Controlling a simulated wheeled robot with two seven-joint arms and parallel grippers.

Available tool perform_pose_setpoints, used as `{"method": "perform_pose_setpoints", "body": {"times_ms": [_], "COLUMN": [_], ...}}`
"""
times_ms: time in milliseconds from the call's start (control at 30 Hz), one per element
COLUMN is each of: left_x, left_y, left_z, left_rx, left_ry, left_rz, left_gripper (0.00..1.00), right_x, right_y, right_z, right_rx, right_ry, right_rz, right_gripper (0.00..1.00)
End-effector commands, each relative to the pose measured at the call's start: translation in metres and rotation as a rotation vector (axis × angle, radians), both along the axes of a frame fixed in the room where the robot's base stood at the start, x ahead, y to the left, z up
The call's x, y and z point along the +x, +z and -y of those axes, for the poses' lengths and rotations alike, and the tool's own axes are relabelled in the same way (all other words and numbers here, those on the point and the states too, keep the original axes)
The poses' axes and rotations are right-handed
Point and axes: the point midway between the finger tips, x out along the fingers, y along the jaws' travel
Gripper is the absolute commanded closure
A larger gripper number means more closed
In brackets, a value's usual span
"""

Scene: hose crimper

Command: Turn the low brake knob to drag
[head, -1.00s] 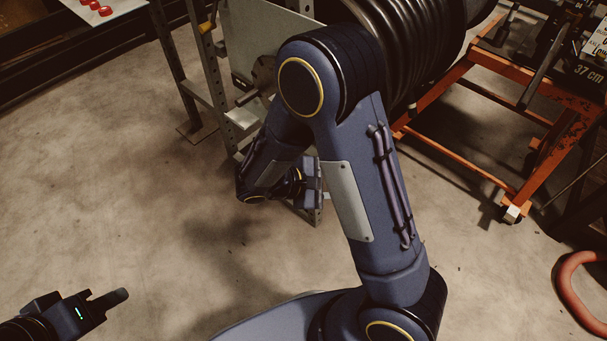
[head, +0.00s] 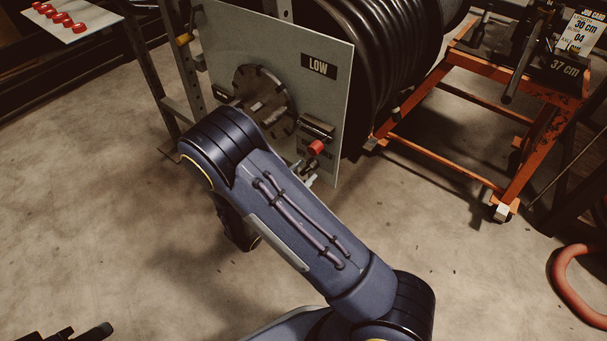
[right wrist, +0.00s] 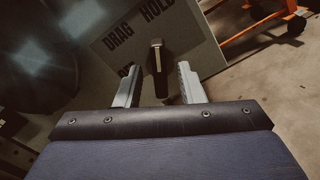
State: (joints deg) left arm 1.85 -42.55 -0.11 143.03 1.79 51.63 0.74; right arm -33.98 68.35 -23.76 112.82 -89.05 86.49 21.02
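The brake knob (right wrist: 157,72) shows in the right wrist view as a dark bar with a pale tip on the grey panel. Its pale tip points up in the picture, towards the HOLD label (right wrist: 157,12); the DRAG label (right wrist: 118,37) is to its left. My right gripper (right wrist: 157,82) is open, with one finger on each side of the knob; I see gaps on both sides. In the head view the right gripper (head: 306,172) is small and partly hidden by my arm, at the lower part of the panel marked LOW (head: 319,66). My left gripper (head: 80,334) is mostly cut off at the lower left.
A red part (head: 316,148) sits on the panel just above the right gripper. A round hub plate (head: 262,88) is on its left. A hose reel (head: 385,50) stands behind. An orange cart (head: 530,145) is at right. The floor in front is clear.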

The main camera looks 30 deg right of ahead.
Motion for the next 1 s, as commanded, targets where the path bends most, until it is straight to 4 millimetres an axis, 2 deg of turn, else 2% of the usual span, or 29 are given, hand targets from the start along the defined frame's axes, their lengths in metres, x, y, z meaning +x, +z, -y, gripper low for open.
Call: {"method": "perform_pose_setpoints", "body": {"times_ms": [100, 367, 633, 1000], "left_x": [0.0, 0.0, 0.0, 0.0], "left_y": [-0.002, -0.0017, -0.0017, 0.0038], "left_z": [-0.0001, 0.0, 0.0, 0.0], "left_rx": [0.0, 0.0, 0.0, 0.0], "left_ry": [0.0, 0.0, 0.0, 0.0], "left_rz": [0.0, 0.0, 0.0, 0.0], "left_gripper": [0.64, 0.64, 0.64, 0.64], "right_x": [0.0024, 0.0029, 0.0028, 0.0027], "right_y": [-0.0001, 0.0005, 0.0003, 0.0015], "right_z": [0.0066, 0.0075, 0.0074, 0.0073], "right_rx": [0.0, 0.0, 0.0, -0.014], "right_ry": [0.0, 0.0, -0.001, 0.0], "right_rz": [0.0, 0.0, 0.0, -0.034], "right_gripper": [0.65, 0.65, 1.0, 1.0]}}
